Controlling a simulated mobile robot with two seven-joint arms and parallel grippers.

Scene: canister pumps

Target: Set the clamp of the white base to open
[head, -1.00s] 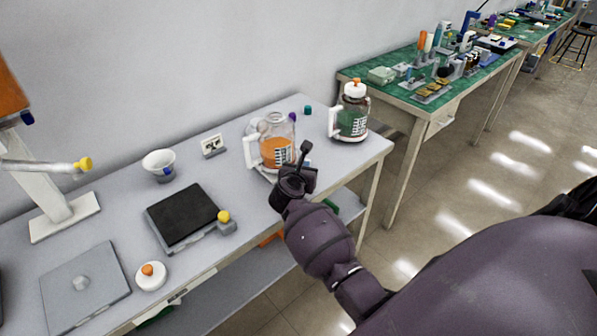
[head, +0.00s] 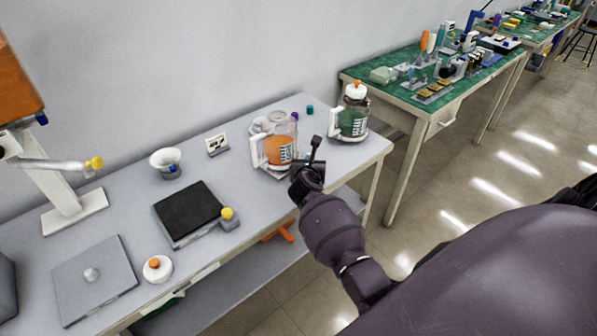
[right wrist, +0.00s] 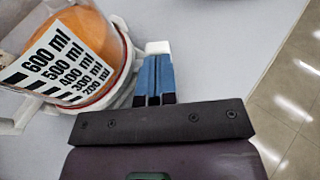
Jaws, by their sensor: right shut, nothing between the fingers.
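A clear jar (head: 280,148) with orange contents and a white handle stands on the grey table in the head view. White base parts (head: 268,172) show low around it. In the right wrist view this jar (right wrist: 85,45) with its ml scale fills the upper left, and a white base edge (right wrist: 12,126) shows below it. My right gripper (head: 315,148) is just right of the jar. Its blue fingers (right wrist: 154,70) are shut and empty. A small white piece (right wrist: 157,47) shows just beyond the fingertips; I cannot tell whether they touch or whether it is the clamp. My left gripper is not in view.
A black-topped plate device (head: 188,212), a white bowl (head: 166,160) and a small sign (head: 217,145) are to the left. A white stand (head: 75,209) is farther left. Bare table (head: 245,185) lies between.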

